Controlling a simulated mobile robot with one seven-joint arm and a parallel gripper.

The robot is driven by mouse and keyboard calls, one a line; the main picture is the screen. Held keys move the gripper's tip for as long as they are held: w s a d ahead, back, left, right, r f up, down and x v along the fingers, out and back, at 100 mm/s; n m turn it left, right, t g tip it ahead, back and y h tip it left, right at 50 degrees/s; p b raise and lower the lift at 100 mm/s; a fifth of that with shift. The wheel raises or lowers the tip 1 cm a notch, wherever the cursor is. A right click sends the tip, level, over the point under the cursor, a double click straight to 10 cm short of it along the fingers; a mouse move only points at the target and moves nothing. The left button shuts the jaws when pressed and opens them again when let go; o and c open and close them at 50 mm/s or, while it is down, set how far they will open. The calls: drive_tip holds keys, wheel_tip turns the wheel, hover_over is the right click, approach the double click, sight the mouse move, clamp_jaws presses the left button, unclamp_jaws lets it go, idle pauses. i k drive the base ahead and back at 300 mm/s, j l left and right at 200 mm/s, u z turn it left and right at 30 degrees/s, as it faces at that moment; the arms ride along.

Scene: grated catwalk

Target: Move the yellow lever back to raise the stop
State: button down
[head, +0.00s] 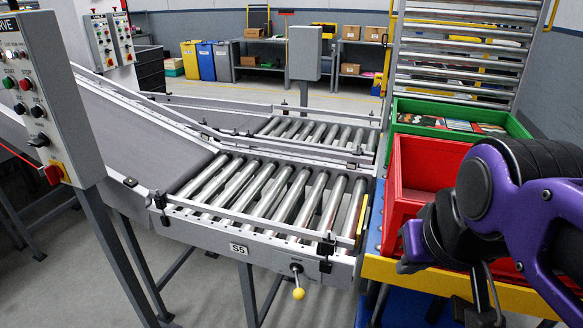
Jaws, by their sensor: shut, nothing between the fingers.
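The yellow lever is a short metal rod with a round yellow knob (298,293). It hangs down from the front rail of the roller conveyor marked S5 (239,249). A narrow yellow strip, apparently the stop (362,216), stands at the right end of the rollers; how far it is raised is hard to tell. My purple and black arm is folded at the right. My gripper (480,308) appears as dark parts at the lower right, partly cut off by the bottom edge. It is shut and empty, to the right of the knob and apart from it.
A red crate (399,192) and a green crate (516,126) with items stand right of the conveyor, close behind my arm. A control panel (30,85) with buttons stands at the left. The space in front of the lever looks clear.

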sight(299, 294)
drive_tip(key=k+j+u, duration=0.1)
drive_tip(key=u, duration=0.35)
drive_tip(key=l+u, duration=0.45)
drive_tip(key=i+j+z, duration=0.3)
drive_tip(key=j+z, duration=0.15)
